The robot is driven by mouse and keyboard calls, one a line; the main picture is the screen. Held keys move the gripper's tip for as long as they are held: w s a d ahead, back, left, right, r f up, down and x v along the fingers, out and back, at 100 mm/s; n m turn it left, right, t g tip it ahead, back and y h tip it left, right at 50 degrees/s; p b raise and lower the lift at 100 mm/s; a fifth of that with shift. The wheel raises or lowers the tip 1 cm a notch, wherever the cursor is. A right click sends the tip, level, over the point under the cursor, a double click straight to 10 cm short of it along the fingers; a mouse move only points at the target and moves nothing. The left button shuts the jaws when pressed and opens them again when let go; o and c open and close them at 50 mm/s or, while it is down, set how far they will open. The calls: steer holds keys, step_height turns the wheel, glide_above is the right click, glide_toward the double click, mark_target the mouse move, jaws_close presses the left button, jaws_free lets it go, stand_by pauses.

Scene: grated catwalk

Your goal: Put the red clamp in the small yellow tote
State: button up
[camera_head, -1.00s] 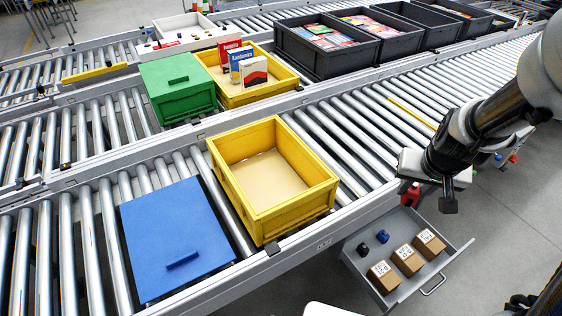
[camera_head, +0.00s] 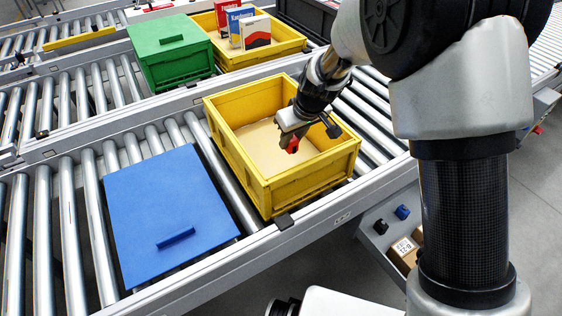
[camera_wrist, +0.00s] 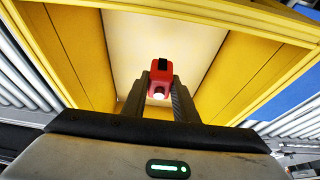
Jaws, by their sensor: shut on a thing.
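The red clamp (camera_head: 292,146) is held in my gripper (camera_head: 288,138), which is shut on it. In the wrist view the red clamp (camera_wrist: 161,76) sits between the two dark fingertips (camera_wrist: 160,92), with a black part on top and a pale round spot at its lower end. The small yellow tote (camera_head: 262,190) stands open on the near roller conveyor. My gripper and the clamp are over the tote's opening, above its pale floor (camera_wrist: 160,35). No other thing shows inside the tote. The exact height of the clamp above the floor is hard to tell.
A blue lid (camera_head: 165,215) lies left of the tote. Behind stand a green closed tote (camera_head: 170,55) and another yellow tote (camera_head: 262,57) with several boxes. A drawer with blue and black pieces (camera_head: 402,212) and cartons (camera_head: 403,255) is at lower right, partly hidden by my arm.

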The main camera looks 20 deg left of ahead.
step_height(320, 180, down, 9)
steer(key=shift+b, duration=0.75)
steer(key=shift+f, duration=0.2)
steer(key=o, duration=1.1)
